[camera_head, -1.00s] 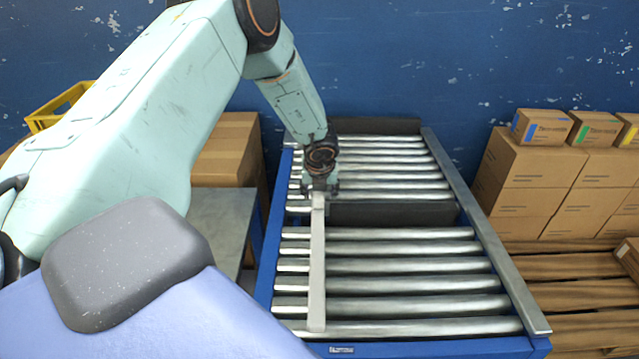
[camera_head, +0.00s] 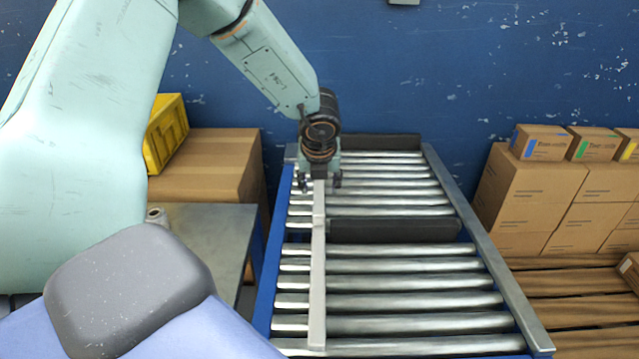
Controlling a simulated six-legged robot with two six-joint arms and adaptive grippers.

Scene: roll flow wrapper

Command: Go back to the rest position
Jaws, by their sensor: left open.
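My left arm comes in from the left and reaches over the far left part of a roller conveyor. My left gripper (camera_head: 320,184) points down with its two fingers apart, above the far end of a pale lengthwise rail (camera_head: 318,270). I see nothing between the fingers. Whether the fingertips touch the rail cannot be told. My right gripper is not in view.
The roller conveyor (camera_head: 410,299) has a blue frame and a dark crosswise block (camera_head: 395,230). A grey metal table (camera_head: 212,232), a cardboard box (camera_head: 205,165) and a yellow crate (camera_head: 165,132) stand left. Stacked cartons (camera_head: 535,185) stand right on wooden pallets (camera_head: 570,300).

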